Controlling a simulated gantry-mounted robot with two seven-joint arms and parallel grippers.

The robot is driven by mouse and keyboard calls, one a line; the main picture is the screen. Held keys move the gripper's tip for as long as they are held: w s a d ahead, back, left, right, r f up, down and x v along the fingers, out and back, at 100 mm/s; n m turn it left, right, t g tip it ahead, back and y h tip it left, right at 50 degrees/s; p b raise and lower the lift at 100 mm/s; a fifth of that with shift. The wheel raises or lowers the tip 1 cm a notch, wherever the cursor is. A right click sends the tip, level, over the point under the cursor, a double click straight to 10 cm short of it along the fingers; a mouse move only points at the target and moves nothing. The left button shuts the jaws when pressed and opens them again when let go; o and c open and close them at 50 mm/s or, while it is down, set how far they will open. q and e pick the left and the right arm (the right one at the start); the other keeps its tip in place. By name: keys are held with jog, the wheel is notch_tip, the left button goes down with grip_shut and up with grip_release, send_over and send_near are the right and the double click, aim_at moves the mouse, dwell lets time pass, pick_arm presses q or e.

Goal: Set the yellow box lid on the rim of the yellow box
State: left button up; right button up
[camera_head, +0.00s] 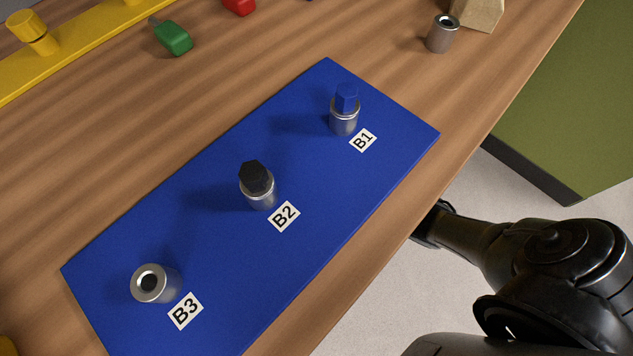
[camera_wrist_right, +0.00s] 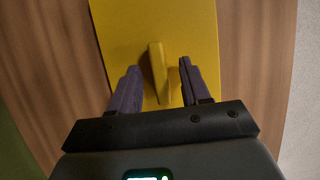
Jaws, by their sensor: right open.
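A flat yellow panel with a raised upright handle, which looks like the yellow box lid (camera_wrist_right: 200,30), lies over the wooden table in the right wrist view. My right gripper (camera_wrist_right: 159,66) is open, with one dark finger on each side of the handle (camera_wrist_right: 157,70). I see gaps between the fingers and the handle; whether the fingertips reach down around it is hard to tell. The yellow box cannot be made out in either view. My left gripper is not in view.
A blue mat (camera_head: 215,235) holds metal cylinders by labels B1, B2 and B3. A yellow bar (camera_head: 75,48) with a knob, a green piece (camera_head: 173,38) and a red piece (camera_head: 239,6) lie behind. Another metal cylinder (camera_head: 442,34) stands near the table's right edge.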

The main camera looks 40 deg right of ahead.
grip_shut()
jog(key=shift+r, duration=0.15)
jog(key=shift+r+p, duration=0.8)
notch_tip(320, 180, up, 3)
jog(key=shift+f+p, duration=0.2)
jog(key=shift+p, duration=0.85)
jog(key=s+d+r+p, duration=0.6)
jog(key=s+d+p, duration=0.1)
jog(key=s+p, duration=0.1)
jog(key=shift+s+d+r, duration=0.3)
jog(key=shift+s+d, duration=0.1)
